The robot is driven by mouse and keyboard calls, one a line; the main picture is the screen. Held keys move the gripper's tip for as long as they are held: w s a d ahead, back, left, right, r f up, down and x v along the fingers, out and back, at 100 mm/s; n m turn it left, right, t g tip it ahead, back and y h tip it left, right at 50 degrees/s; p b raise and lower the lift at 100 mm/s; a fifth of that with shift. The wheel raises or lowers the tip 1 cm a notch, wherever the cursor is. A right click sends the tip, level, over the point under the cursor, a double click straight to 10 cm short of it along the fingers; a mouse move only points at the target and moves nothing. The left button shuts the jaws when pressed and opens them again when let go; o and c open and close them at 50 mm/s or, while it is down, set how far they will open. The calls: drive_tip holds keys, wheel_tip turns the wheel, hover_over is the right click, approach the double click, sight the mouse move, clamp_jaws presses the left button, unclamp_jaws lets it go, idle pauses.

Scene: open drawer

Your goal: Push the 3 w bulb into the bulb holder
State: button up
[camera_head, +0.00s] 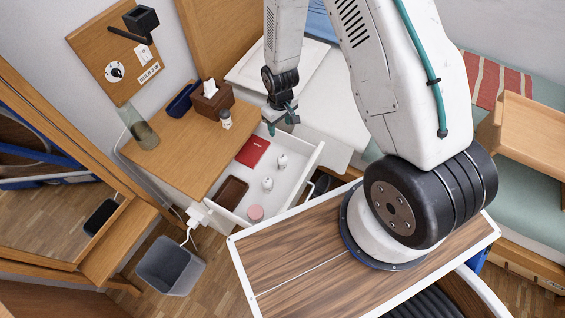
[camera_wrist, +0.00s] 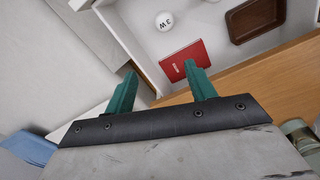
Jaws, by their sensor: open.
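The 3 W bulb (camera_wrist: 165,21) is white and round, its label facing up in the wrist view. It lies in the open white drawer (camera_head: 300,186), near a red notebook (camera_head: 252,151). In the head view it appears to be the white bulb (camera_head: 282,160) closer to the notebook. A second white bulb (camera_head: 267,184) lies further along the drawer. My gripper (camera_head: 283,123) is open and empty, above the far end of the drawer and apart from the bulbs. Its green fingers (camera_wrist: 160,80) show spread in the wrist view.
A brown tray (camera_head: 232,193) and a pink round item (camera_head: 255,213) are also in the drawer. The wooden desk top (camera_head: 180,150) beside it carries a tissue box (camera_head: 211,98) and a small jar (camera_head: 226,119). The drawer walls stand around the bulbs.

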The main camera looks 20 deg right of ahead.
hover_over(282, 157)
drive_tip(key=shift+n, duration=0.3)
drive_tip(key=f, duration=0.9)
drive_tip(key=shift+d+f, duration=0.3)
drive_tip(key=shift+f, duration=0.1)
drive_tip(key=shift+f, duration=0.1)
drive_tip(key=shift+f, duration=1.2)
drive_tip(key=shift+a+f, duration=0.15)
drive_tip(key=shift+f, duration=1.15)
drive_tip(key=shift+a+f, duration=0.1)
drive_tip(key=shift+f, duration=1.2)
drive_tip(key=c, duration=1)
